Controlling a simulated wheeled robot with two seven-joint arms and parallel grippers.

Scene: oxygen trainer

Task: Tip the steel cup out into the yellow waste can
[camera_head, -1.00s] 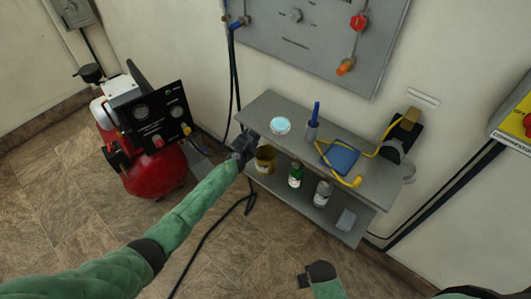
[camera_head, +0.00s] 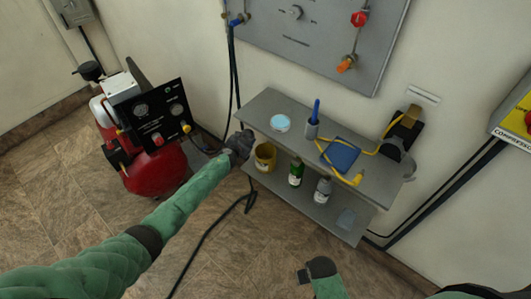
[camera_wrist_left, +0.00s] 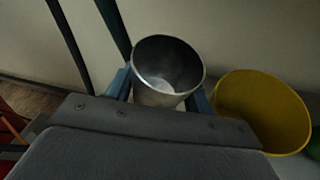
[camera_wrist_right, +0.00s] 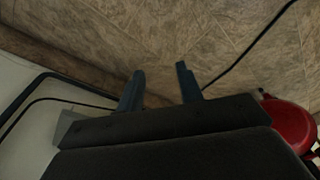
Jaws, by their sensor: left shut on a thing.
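The steel cup (camera_wrist_left: 165,55) is between the blue fingers of my left gripper (camera_wrist_left: 165,93), which is shut on it. Its mouth faces the left wrist camera, and a pale patch shows at its bottom; I cannot tell what that is. In the head view my left gripper (camera_head: 240,145) is at the left end of the shelf and hides the cup. The yellow waste can (camera_head: 265,157) stands on the lower shelf just right of the gripper. In the left wrist view the can (camera_wrist_left: 275,108) is right of the cup, apart from it. My right gripper (camera_wrist_right: 160,88) is open and empty.
The grey shelf unit (camera_head: 265,105) holds a green bottle (camera_head: 295,172), a grey bottle (camera_head: 323,189), a blue pad (camera_head: 341,154) and a yellow hose (camera_head: 365,151). A red compressor (camera_head: 155,172) stands to the left. A dark cable lies on the floor.

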